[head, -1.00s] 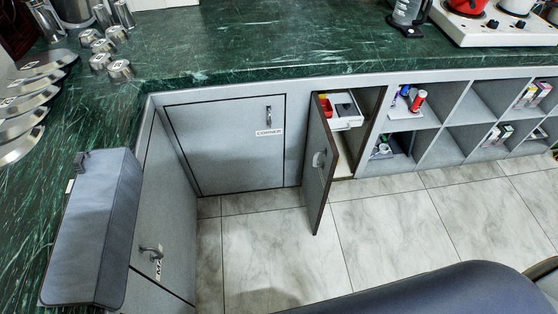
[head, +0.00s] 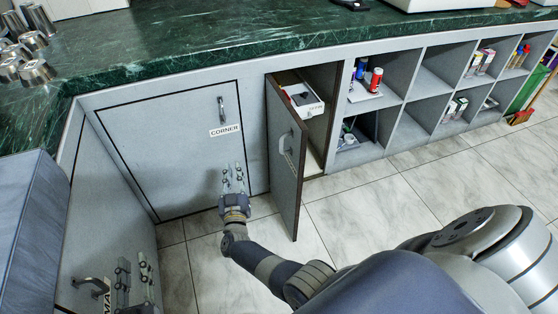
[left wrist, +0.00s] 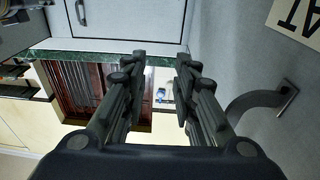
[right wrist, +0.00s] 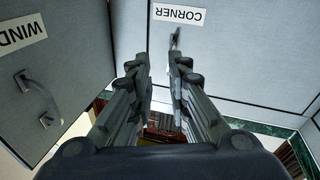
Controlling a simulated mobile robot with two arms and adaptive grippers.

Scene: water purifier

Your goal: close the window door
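The window door (head: 290,190) is a grey cabinet door with a bar handle (head: 286,145), swung open to the right of the corner door. In the right wrist view it stands at the left (right wrist: 50,80), with a label reading "WIND" and its handle (right wrist: 38,98). My right gripper (head: 232,172) is open and empty, in front of the corner door's lower right and left of the window door, apart from its handle. My left gripper (head: 133,267) is open and empty at the lower left, beside the left cabinet door's handle, which also shows in the left wrist view (left wrist: 260,102).
The corner door (head: 170,150) is shut. Behind the window door, an open compartment holds a white drawer box (head: 303,97). Open shelves with small items (head: 435,85) continue right. A green marble counter (head: 230,38) runs above. Tiled floor (head: 350,220) is clear before the shelves.

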